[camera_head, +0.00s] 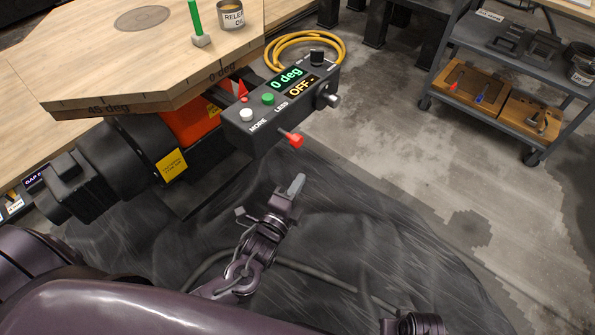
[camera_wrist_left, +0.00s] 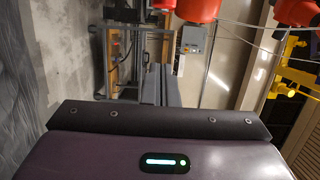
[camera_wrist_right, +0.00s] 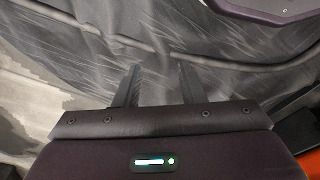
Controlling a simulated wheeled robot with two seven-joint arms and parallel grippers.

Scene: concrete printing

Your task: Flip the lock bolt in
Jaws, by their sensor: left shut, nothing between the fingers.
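A dark control box (camera_head: 275,108) is fixed at the edge of the wooden turntable top (camera_head: 130,65); its displays read "0 deg" and "OFF". A red-tipped pin (camera_head: 292,138) sticks out from the lower side of the box; I cannot tell for sure that it is the lock bolt. A grey knob (camera_head: 329,98) is on its right end. My left gripper (camera_head: 297,184) is shut and empty, below and apart from the red-tipped pin. My right gripper (camera_wrist_right: 157,72) is open and empty over dark sheeting in the right wrist view.
A green-handled tool (camera_head: 198,28) and a release oil can (camera_head: 231,15) stand on the wooden top. A yellow hose (camera_head: 318,38) coils behind the box. A grey cart (camera_head: 507,75) with wooden trays stands at the upper right. The floor between is clear.

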